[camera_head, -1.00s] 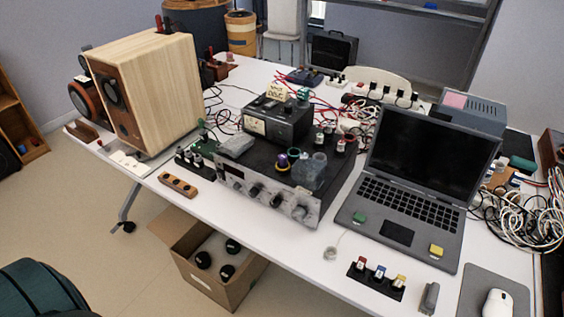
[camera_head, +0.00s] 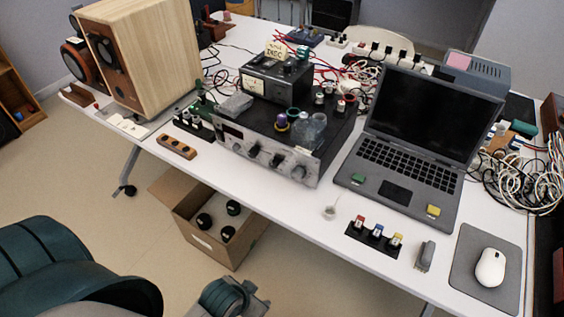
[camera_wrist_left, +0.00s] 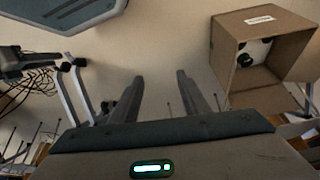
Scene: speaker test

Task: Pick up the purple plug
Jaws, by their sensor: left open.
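The purple plug (camera_head: 282,120) stands on top of the dark amplifier (camera_head: 265,150) in the head view, with a yellow ring around its lower part. My left arm comes in at the lower left of the head view, well below and in front of the table. In the left wrist view my left gripper (camera_wrist_left: 160,78) has its two fingers apart with nothing between them. The plug does not show in the left wrist view. My right gripper is in neither view.
Glass jars (camera_head: 310,127) stand right beside the plug, and a black meter box (camera_head: 272,80) is behind it. A laptop (camera_head: 420,150) is to the right, a wooden speaker (camera_head: 155,65) to the left.

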